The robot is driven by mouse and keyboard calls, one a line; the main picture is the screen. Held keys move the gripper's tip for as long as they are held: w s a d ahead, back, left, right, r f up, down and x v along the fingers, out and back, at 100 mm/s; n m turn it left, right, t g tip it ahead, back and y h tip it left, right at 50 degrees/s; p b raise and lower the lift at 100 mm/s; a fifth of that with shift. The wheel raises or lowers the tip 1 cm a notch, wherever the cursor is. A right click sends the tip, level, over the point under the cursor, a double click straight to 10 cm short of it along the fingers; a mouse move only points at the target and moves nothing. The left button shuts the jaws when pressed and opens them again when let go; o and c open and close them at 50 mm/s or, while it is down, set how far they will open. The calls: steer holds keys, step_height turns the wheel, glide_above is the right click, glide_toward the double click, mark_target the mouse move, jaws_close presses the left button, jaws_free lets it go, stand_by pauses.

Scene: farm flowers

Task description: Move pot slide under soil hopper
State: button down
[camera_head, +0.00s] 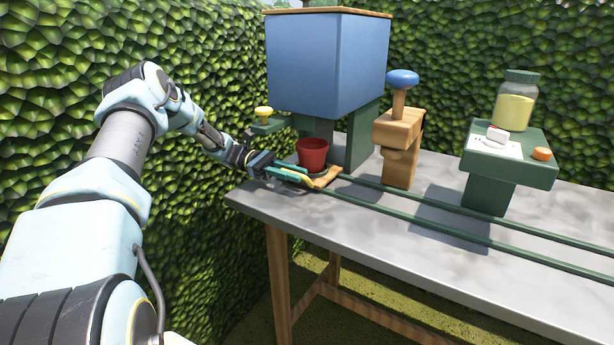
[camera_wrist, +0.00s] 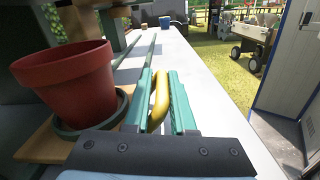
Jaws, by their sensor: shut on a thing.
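The pot slide (camera_head: 326,181) is a wooden plate at the left end of the green rails on the table. It carries a red pot (camera_head: 312,154), upright in a dark green saucer (camera_wrist: 95,122). In the wrist view the wooden plate (camera_wrist: 40,146) and the red pot (camera_wrist: 66,84) are at the left. My gripper (camera_head: 307,181) is shut on the slide's yellow handle (camera_wrist: 158,102), its teal fingers on both sides of it. The blue soil hopper (camera_head: 325,65) stands on green supports above and behind the pot. The pot appears below the hopper; exact alignment cannot be told.
Green rails (camera_head: 450,228) run right along the grey table (camera_head: 400,245). A wooden stand with a blue knob (camera_head: 402,79) and a green stand (camera_head: 510,160) with a jar (camera_head: 515,104) are to the right. A yellow knob (camera_head: 263,112) is left of the hopper. A hedge (camera_head: 210,60) closes the back.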

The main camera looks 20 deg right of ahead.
steer(key=shift+w+a+f, duration=0.25)
steer(key=shift+a+f, duration=0.1)
steer(key=shift+a, duration=0.2)
steer(key=c, duration=1)
jaws_free()
steer(key=shift+w+a, duration=0.1)
steer(key=shift+o, duration=0.7)
steer(key=shift+r, duration=0.2)
